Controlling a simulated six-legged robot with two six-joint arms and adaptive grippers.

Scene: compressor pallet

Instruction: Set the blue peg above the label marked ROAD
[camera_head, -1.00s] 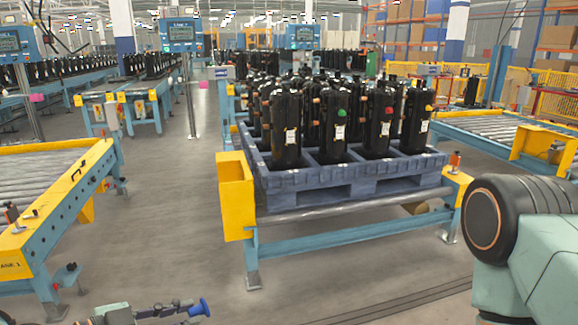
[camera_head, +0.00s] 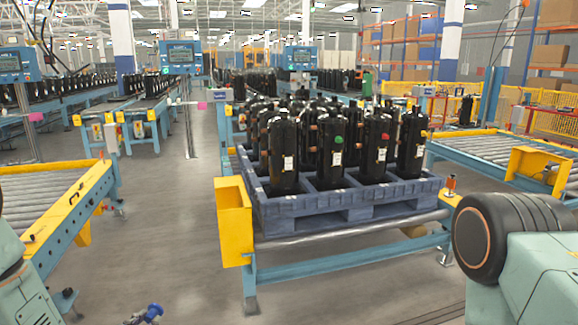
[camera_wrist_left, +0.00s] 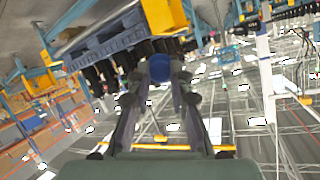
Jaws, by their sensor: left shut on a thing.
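My left gripper (camera_head: 143,318) is at the bottom edge of the head view, mostly cut off by the frame. It is shut on the blue peg (camera_head: 153,311), whose blue end sticks out at the tip. In the left wrist view the blue peg (camera_wrist_left: 159,68) shows as a round blue end between the two dark fingertips of the left gripper (camera_wrist_left: 158,82). The rest of the peg is hidden by the fingers. I cannot make out a label reading ROAD in either view. My right gripper is out of view.
A blue pallet (camera_head: 300,214) of black compressors (camera_head: 283,150) stands on a conveyor with a yellow box (camera_head: 233,222) at its front left corner. A roller conveyor (camera_head: 45,205) is at the left. Grey floor (camera_head: 165,245) between them is clear.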

